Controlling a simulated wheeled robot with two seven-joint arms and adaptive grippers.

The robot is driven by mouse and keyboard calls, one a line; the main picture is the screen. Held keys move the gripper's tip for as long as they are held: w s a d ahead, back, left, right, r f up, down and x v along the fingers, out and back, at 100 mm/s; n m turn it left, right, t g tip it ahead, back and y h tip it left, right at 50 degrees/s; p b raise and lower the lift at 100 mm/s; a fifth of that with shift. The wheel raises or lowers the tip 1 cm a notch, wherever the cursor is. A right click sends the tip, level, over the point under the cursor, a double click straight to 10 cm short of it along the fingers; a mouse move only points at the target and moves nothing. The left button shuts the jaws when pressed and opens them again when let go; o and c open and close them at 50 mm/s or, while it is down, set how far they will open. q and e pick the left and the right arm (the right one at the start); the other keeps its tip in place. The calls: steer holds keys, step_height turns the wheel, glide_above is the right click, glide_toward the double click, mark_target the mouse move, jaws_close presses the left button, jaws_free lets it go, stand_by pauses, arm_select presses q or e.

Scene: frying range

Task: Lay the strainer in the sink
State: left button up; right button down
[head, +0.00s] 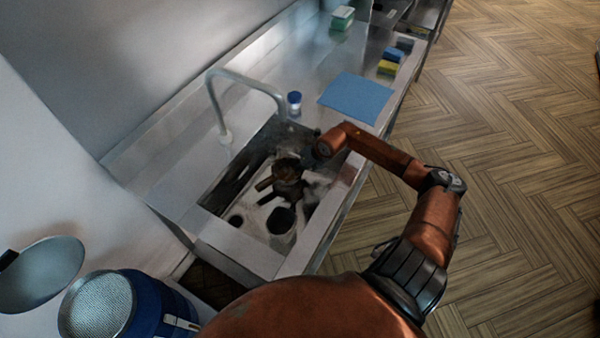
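The sink (208,204) is a steel basin set in the counter, below a pale curved faucet (243,78). My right arm reaches over its right edge, and my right gripper (268,190) is down inside the basin. The fingers are dark and blurred, so I cannot tell whether they are open or shut. A dark round thing (282,219) sits in the near part of the sink, just below the gripper in the picture. It may be the strainer, but its shape is not clear. A gap between it and the gripper is hard to judge. My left gripper is not in view.
A blue cloth (357,97) and a blue-capped container (294,103) are on the counter beyond the sink. Sponges (388,67) lie farther back. A blue container with a mesh top (97,306) and a round metal disc (42,272) are at lower left. The floor at right is clear.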

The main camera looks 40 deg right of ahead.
mark_target(301, 177)
steer(key=shift+w+d+f, duration=0.15)
steer(key=shift+d+f, duration=0.05)
steer(key=shift+f, duration=0.15)
step_height(301, 177, down, 3)
steer(key=shift+r, duration=0.1)
steer(key=c, duration=2.2)
jaws_free()
steer(key=shift+o, duration=0.2)
steer(key=a+p+v, duration=0.1)
steer(key=v, duration=1.1)
steer(key=shift+d+p, duration=0.3)
steer(key=shift+d, duration=0.15)
